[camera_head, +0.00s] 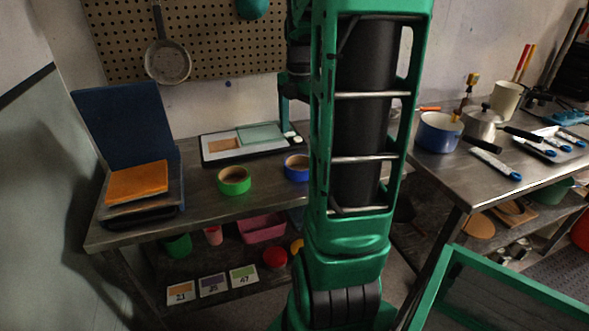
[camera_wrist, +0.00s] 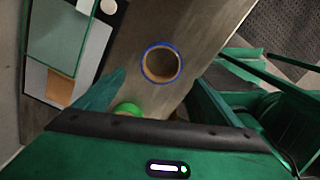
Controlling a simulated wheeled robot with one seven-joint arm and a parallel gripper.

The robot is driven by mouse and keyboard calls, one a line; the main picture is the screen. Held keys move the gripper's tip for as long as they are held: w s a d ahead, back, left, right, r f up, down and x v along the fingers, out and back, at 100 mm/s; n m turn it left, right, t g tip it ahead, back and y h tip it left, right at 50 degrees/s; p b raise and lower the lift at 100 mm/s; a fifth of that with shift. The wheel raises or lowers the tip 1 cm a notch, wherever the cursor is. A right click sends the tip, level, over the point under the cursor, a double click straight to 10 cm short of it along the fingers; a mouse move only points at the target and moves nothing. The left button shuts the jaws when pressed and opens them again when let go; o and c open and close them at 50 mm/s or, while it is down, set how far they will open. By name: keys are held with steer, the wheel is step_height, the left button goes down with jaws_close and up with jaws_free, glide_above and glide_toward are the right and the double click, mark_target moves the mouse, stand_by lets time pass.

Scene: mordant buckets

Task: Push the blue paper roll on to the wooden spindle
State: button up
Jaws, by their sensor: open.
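The blue paper roll (camera_head: 296,175), a short ring with a brown inside, sits on the left metal table, its right side partly hidden by my arm. In the wrist view the blue roll (camera_wrist: 162,80) shows as a ring with its hole facing the camera. I cannot make out the wooden spindle in either view. My gripper (camera_wrist: 157,88) is open and empty, with a green finger at the left of the wrist view. The roll lies beyond it, apart from the fingers. In the head view my arm hides most of the gripper.
A green roll (camera_head: 234,181) sits left of the blue one and is partly covered in the wrist view. A framed panel (camera_head: 218,157) lies behind them. A blue board (camera_head: 125,125) and orange block (camera_head: 138,182) are at left. Pots (camera_head: 438,132) stand on the right table.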

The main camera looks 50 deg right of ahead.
mark_target(299, 162)
step_height(299, 162, down, 10)
steer(key=shift+f, duration=0.25)
stand_by(0.4)
steer(key=c, duration=1.2)
